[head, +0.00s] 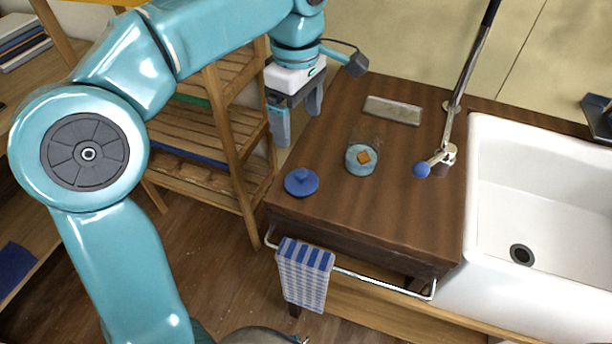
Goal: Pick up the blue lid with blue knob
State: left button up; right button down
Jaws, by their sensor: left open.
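The blue lid with blue knob (301,182) lies flat, knob up, on the brown wooden counter near its front left corner. My left gripper (297,122) is open and empty, its fingers pointing down. In the picture it is above the lid, near the counter's left edge. It is apart from the lid, and nothing covers the lid. My right gripper is not in view.
A light blue glass jar (361,160) with an orange piece in it stands right of the lid. A grey flat tray (393,110) lies farther back. A tap with a blue-tipped lever (436,163) and a white sink (540,200) are at the right. A striped towel (304,272) hangs on the front rail.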

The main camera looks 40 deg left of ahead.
pick_arm(q)
jog(key=b, duration=0.2)
send_over(301, 172)
jog(key=f, duration=0.9)
jog(key=shift+s+a+f, duration=0.1)
jog(key=shift+s+a, duration=0.05)
jog(key=shift+s, duration=0.15)
jog(key=f, duration=0.6)
jog(key=shift+w+d, duration=0.2)
jog(key=shift+w, duration=0.1)
jog(key=c, duration=0.9)
